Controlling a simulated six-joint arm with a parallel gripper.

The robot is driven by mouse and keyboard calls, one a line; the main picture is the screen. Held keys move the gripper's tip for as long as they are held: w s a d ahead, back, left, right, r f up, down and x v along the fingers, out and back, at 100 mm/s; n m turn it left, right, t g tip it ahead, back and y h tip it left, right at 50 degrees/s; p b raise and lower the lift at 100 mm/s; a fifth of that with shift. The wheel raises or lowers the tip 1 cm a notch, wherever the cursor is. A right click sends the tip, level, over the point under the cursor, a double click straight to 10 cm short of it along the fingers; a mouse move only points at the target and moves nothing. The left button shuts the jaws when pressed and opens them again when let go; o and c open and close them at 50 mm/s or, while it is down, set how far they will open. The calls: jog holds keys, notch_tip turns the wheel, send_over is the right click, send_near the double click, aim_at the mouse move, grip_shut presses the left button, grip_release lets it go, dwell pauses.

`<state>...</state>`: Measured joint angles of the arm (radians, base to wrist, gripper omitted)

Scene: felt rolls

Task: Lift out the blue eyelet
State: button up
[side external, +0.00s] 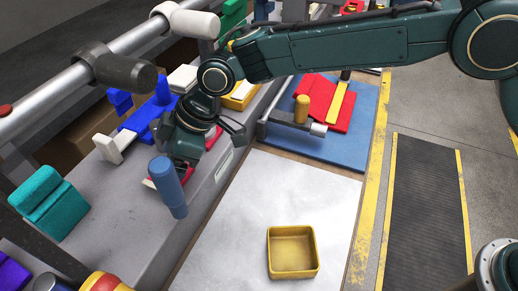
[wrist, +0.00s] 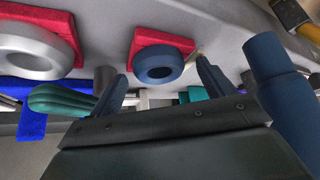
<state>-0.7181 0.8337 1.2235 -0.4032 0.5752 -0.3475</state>
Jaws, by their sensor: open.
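The blue eyelet (wrist: 158,66), a dark blue ring, lies against a red pad (wrist: 164,37) in the wrist view. My gripper (wrist: 161,73) is open and empty; its two fingers show to the left and right of the eyelet, apart from it. In the side external view my gripper is low over the grey bench, beside a blue cylinder (side external: 168,187). A red pad shows partly behind that cylinder, and I cannot make out the eyelet there.
A silver ring (wrist: 33,57) on another red pad is left of the eyelet. A green handled tool (wrist: 60,100) lies nearby. A yellow tray (side external: 293,274) stands on the white sheet (side external: 235,225), which has free room. Teal felt (side external: 45,205) sits on the bench.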

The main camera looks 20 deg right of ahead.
dwell(0.3)
jog(key=c, duration=1.3)
jog(key=shift+r, duration=0.15)
jog(key=shift+r, duration=0.7)
jog(key=shift+s+d+f+t+y, duration=0.15)
jog(key=shift+d+y, duration=0.25)
jog(key=shift+y, duration=0.45)
jog(key=shift+w+d+t+y, duration=0.1)
jog(key=shift+d+t+y, duration=0.2)
jog(key=shift+y, duration=0.55)
notch_tip(320, 180, up, 6)
jog(key=d, duration=0.3)
jog(key=shift+s+d+r+g+h, duration=0.25)
jog(key=shift+s+d+h, duration=0.4)
jog(key=shift+d, duration=2.55)
jog(key=shift+s+d+r+g+h, duration=0.1)
jog(key=shift+s+d+r+h, duration=0.6)
jog(key=shift+d, duration=2.55)
jog(key=shift+s+d+f+g+h, duration=0.1)
jog(key=shift+s+d+h, duration=0.55)
jog(key=shift+d, duration=2.55)
